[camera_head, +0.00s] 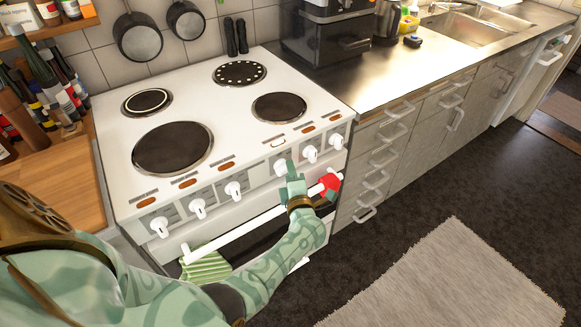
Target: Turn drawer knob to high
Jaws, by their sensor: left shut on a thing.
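The white cooker (235,80) has a row of white knobs along its sloped front panel. My left arm comes in from the lower left and reaches across the oven front. My left gripper (290,171) is at the fourth knob from the left, the control knob (280,167), and is shut on it. The fingers partly cover this knob, so its exact pointer setting cannot be read. Two more knobs (310,154) stand to its right and three (198,208) to its left. My right gripper is not in view.
The white oven handle (240,229) runs just below the panel, close to my left wrist. A green striped towel (207,266) and a red item (330,184) are on it. Drawers with handles (384,157) stand to the right. The floor in front is open, with a grey rug (450,280).

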